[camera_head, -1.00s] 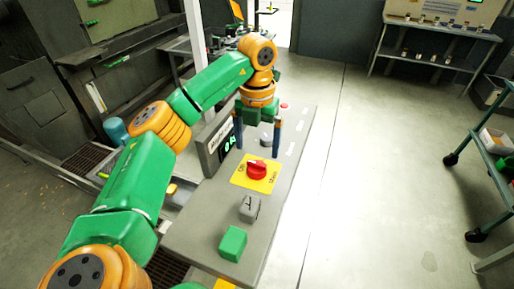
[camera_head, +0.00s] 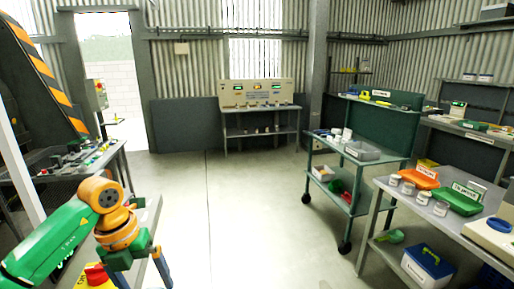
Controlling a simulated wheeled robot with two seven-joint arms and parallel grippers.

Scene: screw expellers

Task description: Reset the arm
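My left arm comes in at the lower left, green and orange. My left gripper (camera_head: 142,277) points down over the grey control panel (camera_head: 148,212), with its two blue fingers spread apart. The lower fingertips are cut off by the picture's bottom edge, and I see nothing held between them. The red knob (camera_head: 97,275) on its yellow plate is to the left of the gripper, partly cut off. My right gripper is not in view.
A wheeled green cart (camera_head: 330,187) stands right of centre. A metal table (camera_head: 392,207) with orange and green trays is at the right. A control console (camera_head: 257,93) stands at the back wall. The middle floor is clear.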

